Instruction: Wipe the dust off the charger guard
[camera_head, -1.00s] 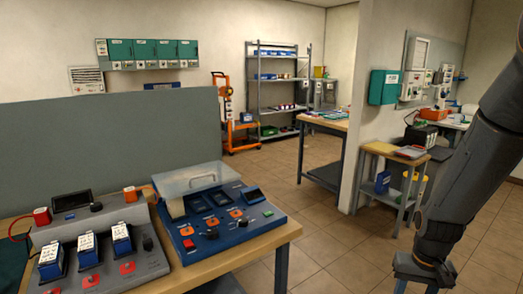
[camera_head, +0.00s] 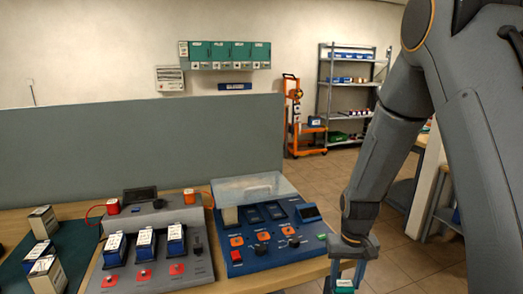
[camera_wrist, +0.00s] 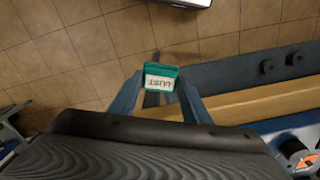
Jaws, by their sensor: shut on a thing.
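The charger guard (camera_head: 250,187) is a clear, hazy cover with a handle. It sits tilted over the back of the blue charger (camera_head: 270,257) on the bench; I cannot make out the dust on it. My gripper (camera_wrist: 160,95) is shut on a green and white dust pad (camera_wrist: 161,78) with a printed label. The pad also shows at the bottom of the head view (camera_head: 345,286). My gripper hangs just off the bench's right end, to the right of the charger and apart from the guard. Only a corner of the charger shows in the wrist view (camera_wrist: 302,158).
A grey charging station (camera_head: 150,262) with several blue-and-white batteries stands left of the charger. Loose boxes (camera_head: 43,222) lie on a dark green mat at far left. A grey partition (camera_head: 140,145) rises behind the bench. Tiled floor (camera_head: 420,262) is open to the right.

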